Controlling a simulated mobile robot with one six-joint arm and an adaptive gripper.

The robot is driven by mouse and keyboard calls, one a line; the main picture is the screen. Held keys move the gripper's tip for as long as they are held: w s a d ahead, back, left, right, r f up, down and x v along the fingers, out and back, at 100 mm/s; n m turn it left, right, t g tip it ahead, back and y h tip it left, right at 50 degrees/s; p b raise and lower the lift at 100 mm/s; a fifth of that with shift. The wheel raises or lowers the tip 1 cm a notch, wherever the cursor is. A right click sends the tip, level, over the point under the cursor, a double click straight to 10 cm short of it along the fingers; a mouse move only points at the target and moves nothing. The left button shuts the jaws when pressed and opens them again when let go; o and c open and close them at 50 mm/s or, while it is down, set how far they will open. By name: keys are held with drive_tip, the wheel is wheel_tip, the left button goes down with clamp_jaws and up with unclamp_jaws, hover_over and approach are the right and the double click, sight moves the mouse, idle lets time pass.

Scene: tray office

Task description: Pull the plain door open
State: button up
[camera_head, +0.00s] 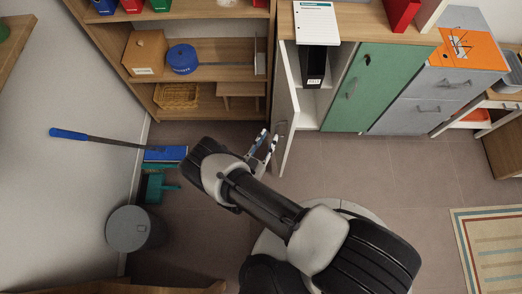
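The plain door (289,118) is a pale, undecorated cabinet door seen nearly edge-on. It stands open, swung out from the cabinet. Behind it the inside shows, with a black binder (314,66) on a shelf. A small handle (282,127) sits on the door's left face. My gripper (268,138) is just left of the door, close to the handle. Its two fingers are apart with a gap between them, and nothing shows between them. Whether a fingertip touches the door or handle I cannot tell.
The green door (365,88) beside the opening is shut. A wooden shelf unit (222,48) stands at the left of the cabinet. A grey bin (133,229), a blue broom (97,139) and a teal dustpan (154,188) are on the left. Floor to the right is clear up to a striped rug (492,245).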

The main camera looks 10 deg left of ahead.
drive_tip(key=v, duration=0.6)
drive_tip(key=shift+s, duration=0.25)
